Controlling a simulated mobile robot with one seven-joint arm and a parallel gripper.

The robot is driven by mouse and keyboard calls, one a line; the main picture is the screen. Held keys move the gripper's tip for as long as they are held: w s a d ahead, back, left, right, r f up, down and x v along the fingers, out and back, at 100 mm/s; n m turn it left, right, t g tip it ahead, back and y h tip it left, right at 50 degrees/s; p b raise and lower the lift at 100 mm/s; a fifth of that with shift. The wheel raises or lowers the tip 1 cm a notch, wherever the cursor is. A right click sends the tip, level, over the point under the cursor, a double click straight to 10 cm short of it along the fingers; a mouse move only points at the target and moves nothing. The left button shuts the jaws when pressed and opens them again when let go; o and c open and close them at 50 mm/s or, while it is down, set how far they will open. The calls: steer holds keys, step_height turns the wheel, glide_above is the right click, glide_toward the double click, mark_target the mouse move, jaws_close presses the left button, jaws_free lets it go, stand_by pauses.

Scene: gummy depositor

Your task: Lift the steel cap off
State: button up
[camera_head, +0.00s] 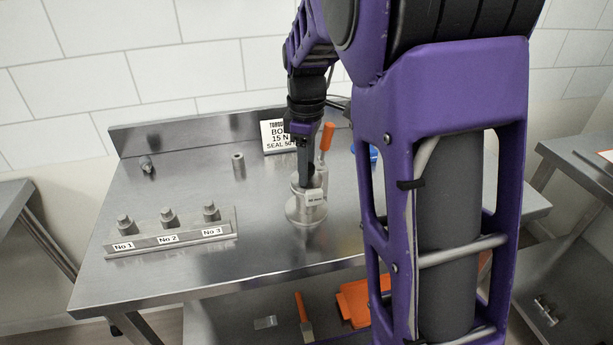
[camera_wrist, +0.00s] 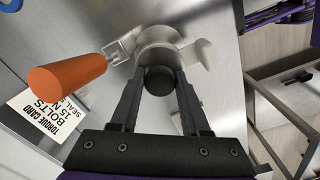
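A round steel fitting with a wide base (camera_head: 305,212) stands on the steel table, right of its middle. In the wrist view its steel body (camera_wrist: 158,38) shows under a dark round knob (camera_wrist: 159,81). My gripper (camera_head: 304,178) points down over the fitting. In the wrist view the two fingers (camera_wrist: 159,75) stand on either side of the knob, very close to it. I cannot tell whether they press on it. An orange-handled lever (camera_head: 327,137) is attached beside the fitting; its handle (camera_wrist: 68,78) is also in the wrist view.
A torque card (camera_head: 275,135) stands behind the fitting. At left a steel rack (camera_head: 170,237) holds bolts labelled No 1 to No 3. Small steel parts (camera_head: 238,162) stand farther back. Below are a lower shelf, an orange tray (camera_head: 353,303) and an orange-handled tool (camera_head: 302,308). The table's front middle is clear.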

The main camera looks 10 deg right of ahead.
jaws_close()
steer(key=shift+r, duration=0.15)
steer(key=shift+r+p, duration=0.65)
steer(key=shift+p, duration=0.05)
steer(key=shift+r, duration=0.1)
step_height(320, 180, up, 5)
steer(key=p, duration=0.3)
